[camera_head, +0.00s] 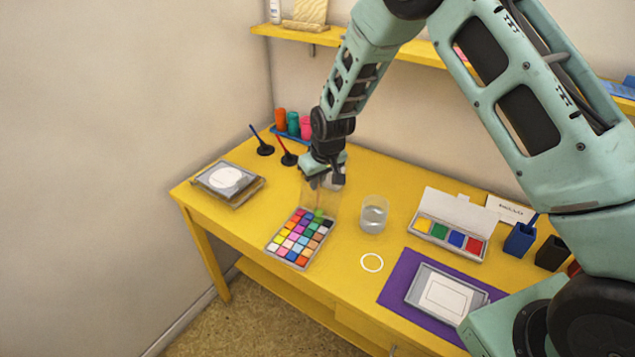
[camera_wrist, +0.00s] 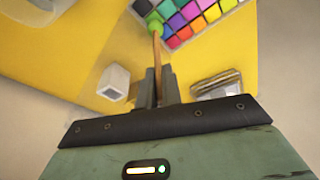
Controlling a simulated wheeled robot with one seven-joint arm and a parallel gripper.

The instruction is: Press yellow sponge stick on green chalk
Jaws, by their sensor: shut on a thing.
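My gripper (camera_head: 324,183) is above the back edge of a tray of many-coloured chalk squares (camera_head: 272,247) on the yellow table. In the wrist view my gripper (camera_wrist: 158,92) is shut on a thin wooden stick (camera_wrist: 157,60) that points at the tray. The stick's far end is a rounded green tip (camera_wrist: 155,20); no yellow shows on it. The tip is at the edge of the chalk squares, beside a green one; whether it touches is unclear. A green spot (camera_head: 318,214) also shows there in the head view.
A clear glass (camera_head: 374,213) stands close right of the tray. Two black holders (camera_head: 264,149) with blue and red sticks are behind left. A four-colour inkpad (camera_head: 448,235) and purple mat (camera_head: 396,292) lie right. A shelf (camera_head: 405,52) runs above.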

